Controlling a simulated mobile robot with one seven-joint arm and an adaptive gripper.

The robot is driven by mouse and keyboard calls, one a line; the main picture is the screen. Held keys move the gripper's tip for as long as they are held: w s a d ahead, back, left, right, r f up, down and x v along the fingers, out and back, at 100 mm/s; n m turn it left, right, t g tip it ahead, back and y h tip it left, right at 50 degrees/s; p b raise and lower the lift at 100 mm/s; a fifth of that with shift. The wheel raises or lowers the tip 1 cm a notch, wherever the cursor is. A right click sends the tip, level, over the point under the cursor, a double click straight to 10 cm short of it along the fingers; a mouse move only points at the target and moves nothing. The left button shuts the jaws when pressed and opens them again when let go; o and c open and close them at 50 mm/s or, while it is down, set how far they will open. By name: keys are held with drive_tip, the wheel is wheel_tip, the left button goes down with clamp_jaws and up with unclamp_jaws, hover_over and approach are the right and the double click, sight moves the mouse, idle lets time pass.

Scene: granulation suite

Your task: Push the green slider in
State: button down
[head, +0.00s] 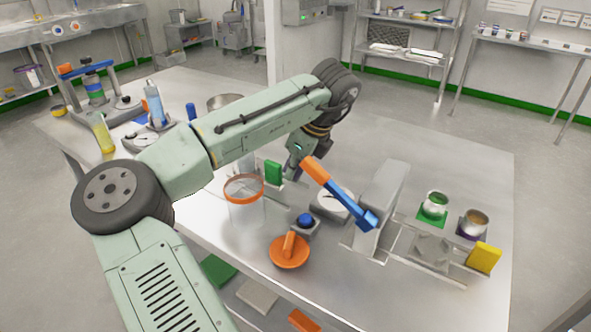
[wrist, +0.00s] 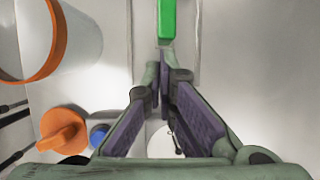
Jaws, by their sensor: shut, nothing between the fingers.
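The green slider (head: 273,172) is an upright green block on a pale metal track on the steel table, left of my gripper in the head view. In the wrist view the green slider (wrist: 167,20) is at the top centre, just beyond my fingertips. My gripper (wrist: 164,70) is shut and empty, its fingers pointing toward the slider with a small gap in the picture. In the head view my gripper (head: 296,168) is partly hidden by my own arm. Whether it touches the slider cannot be told.
A clear container with an orange rim (head: 244,188) stands close by. An orange knob (head: 289,250), a blue button (head: 305,220) and a press with a blue and orange lever (head: 340,193) are nearer. A yellow block (head: 484,257) is at right. The table's back right is clear.

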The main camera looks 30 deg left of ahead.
sight(275, 166)
drive_tip(key=a+p, duration=0.2)
drive_tip(key=a, duration=0.2)
drive_tip(key=shift+w+a, duration=0.15)
drive_tip(key=shift+a, duration=0.1)
